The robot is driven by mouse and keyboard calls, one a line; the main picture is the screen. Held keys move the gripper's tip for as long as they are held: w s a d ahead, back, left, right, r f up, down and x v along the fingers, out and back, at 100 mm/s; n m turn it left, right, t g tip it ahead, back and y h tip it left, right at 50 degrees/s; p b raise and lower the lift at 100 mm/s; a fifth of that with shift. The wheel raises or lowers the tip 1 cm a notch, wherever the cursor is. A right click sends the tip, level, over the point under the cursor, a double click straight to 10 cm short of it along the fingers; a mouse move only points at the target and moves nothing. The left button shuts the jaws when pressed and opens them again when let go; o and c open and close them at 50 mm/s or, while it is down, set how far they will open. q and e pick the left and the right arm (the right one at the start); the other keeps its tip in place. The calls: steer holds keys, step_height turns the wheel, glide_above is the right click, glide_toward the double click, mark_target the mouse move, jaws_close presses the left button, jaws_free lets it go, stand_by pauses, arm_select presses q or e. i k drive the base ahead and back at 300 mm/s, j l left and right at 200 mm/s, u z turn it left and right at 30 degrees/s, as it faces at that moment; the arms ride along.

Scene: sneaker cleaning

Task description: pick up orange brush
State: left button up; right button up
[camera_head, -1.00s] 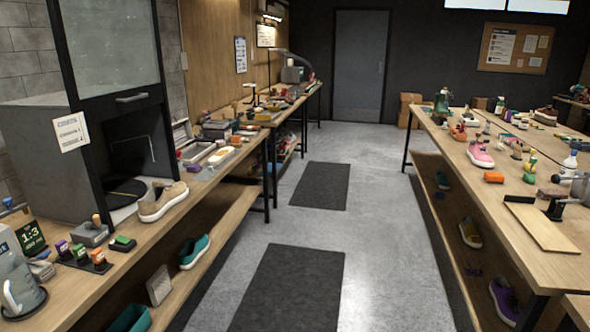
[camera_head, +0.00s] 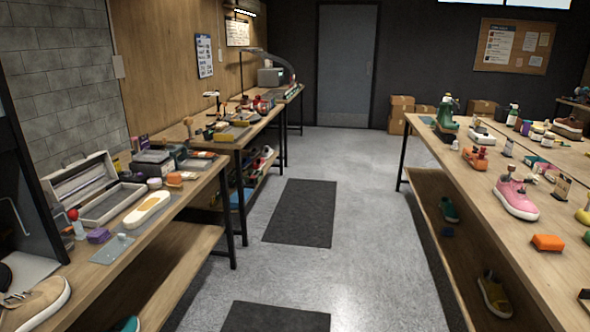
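On the right workbench, an orange block-like item (camera_head: 547,242) lies near the bench's left edge; at this size I cannot tell whether it is the orange brush. Farther back on the same bench is an orange item with a knob-like top (camera_head: 476,158), beside a pink sneaker (camera_head: 516,197); I cannot tell what it is either. A small orange item (camera_head: 174,178) also lies on the left bench. Neither of my grippers shows in the head view.
The left workbench (camera_head: 150,231) carries an open grey case (camera_head: 91,190) and a beige sneaker (camera_head: 36,302). A clear floor aisle (camera_head: 350,235) with dark mats (camera_head: 301,212) runs between the benches towards a grey door (camera_head: 347,65). Cardboard boxes (camera_head: 400,115) stand at the back.

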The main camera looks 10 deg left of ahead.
mark_target(175, 183)
steer(key=i+u, duration=0.2)
steer(key=i, duration=0.3)
steer(key=i+l+u, duration=0.2)
steer(key=i, duration=0.25)
steer(key=i+l+u, duration=0.2)
steer(key=i, duration=0.3)
steer(key=i+l+u, duration=0.2)
steer(key=i, duration=0.25)
steer(key=l, duration=0.1)
